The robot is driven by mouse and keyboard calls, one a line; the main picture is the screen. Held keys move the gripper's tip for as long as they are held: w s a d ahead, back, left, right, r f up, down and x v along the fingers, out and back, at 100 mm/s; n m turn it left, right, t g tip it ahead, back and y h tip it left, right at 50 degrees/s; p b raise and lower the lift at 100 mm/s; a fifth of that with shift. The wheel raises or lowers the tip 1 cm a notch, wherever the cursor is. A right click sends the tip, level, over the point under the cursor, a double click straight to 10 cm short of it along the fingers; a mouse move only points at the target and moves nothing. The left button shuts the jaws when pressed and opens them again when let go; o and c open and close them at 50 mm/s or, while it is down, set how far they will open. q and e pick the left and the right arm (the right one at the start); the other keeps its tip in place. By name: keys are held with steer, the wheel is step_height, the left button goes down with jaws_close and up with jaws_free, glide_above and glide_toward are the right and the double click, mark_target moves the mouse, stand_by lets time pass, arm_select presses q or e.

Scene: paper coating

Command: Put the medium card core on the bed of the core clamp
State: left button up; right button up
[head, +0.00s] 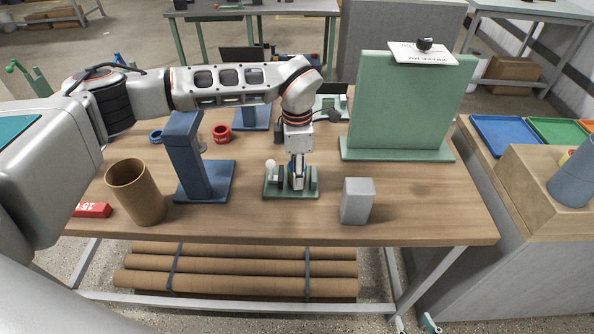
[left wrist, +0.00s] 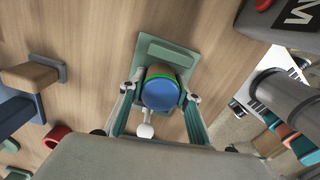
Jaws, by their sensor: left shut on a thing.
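My left gripper (head: 297,184) is shut on a short card core (left wrist: 162,92) in the middle of the table, with one finger on each side. In the left wrist view the core shows a round blue end with a green rim and a brown side. The core clamp has a green base (left wrist: 152,48), uprights and a white ball knob (head: 270,163). The core is directly over the clamp's bed, between its uprights; whether it rests on the bed is hidden. My right gripper is not in view.
A blue stand (head: 190,165) and a wide brown tube (head: 135,192) stand left of the clamp. A grey block (head: 357,201) stands to its right. A large green panel (head: 403,105) is behind right, and a red ring (head: 221,134) behind left.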

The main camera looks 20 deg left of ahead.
arm_select(q)
steer(key=shift+f, duration=0.1)
steer(key=o, duration=1.1)
steer(key=shift+w+r, duration=0.1)
steer(key=shift+r, duration=0.45)
step_height(320, 180, up, 11)
steer(key=shift+r+b, duration=0.15)
steer(key=shift+b, duration=0.35)
